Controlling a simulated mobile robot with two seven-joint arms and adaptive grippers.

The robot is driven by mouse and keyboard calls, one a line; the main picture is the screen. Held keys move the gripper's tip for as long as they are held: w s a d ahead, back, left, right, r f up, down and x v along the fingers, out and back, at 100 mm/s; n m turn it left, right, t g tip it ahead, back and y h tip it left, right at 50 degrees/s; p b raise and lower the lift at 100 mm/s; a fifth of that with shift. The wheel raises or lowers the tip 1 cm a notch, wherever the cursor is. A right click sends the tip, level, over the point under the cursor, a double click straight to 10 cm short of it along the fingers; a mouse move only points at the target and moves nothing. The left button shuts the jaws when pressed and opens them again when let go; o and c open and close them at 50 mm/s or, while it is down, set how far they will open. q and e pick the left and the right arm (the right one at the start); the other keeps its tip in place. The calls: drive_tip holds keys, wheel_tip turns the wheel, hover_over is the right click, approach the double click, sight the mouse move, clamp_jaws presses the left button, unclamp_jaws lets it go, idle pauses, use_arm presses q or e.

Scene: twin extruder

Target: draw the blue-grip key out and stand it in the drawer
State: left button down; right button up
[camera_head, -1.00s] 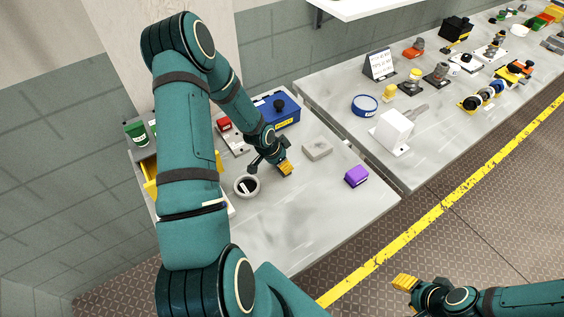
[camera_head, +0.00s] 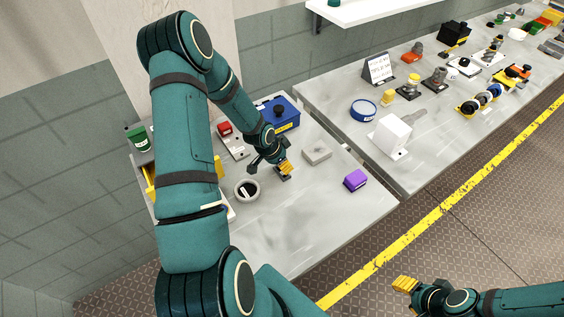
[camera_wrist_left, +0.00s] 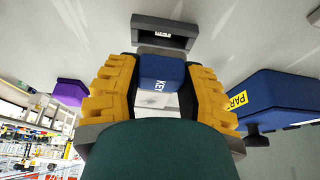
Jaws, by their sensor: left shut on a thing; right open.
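My left gripper (camera_head: 286,168) is over the near table, shut on the key's blue grip (camera_wrist_left: 162,75). The grip reads "KEY" in the left wrist view, between the yellow fingers. A dark piece (camera_head: 284,177) shows just under the fingers in the head view. In the left wrist view a dark grey labelled holder (camera_wrist_left: 165,32) with an opening is close by, apart from the grip. The key's shaft is hidden. A blue box (camera_head: 287,125) with a yellow label and black knob stands behind; I cannot make out an open drawer. My right gripper (camera_head: 405,284) is open over the floor.
A grey block (camera_head: 317,157), a purple block (camera_head: 355,180) and a grey ring-shaped cup (camera_head: 239,196) stand near the left gripper. A red piece (camera_head: 225,128) is behind. The table's front part is clear. A second table (camera_head: 440,135) holds many small parts.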

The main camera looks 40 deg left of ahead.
use_arm(q)
wheel_tip(320, 180, up, 2)
drive_tip(key=shift+r+p, duration=0.1)
drive_tip(key=shift+p, duration=0.5)
drive_tip(key=shift+r, duration=0.85)
use_arm(e)
drive_tip(key=shift+r, duration=0.9)
use_arm(q)
drive_tip(key=shift+s+f, duration=0.1)
drive_tip(key=shift+s, duration=0.05)
use_arm(e)
drive_tip(key=shift+s, duration=0.1)
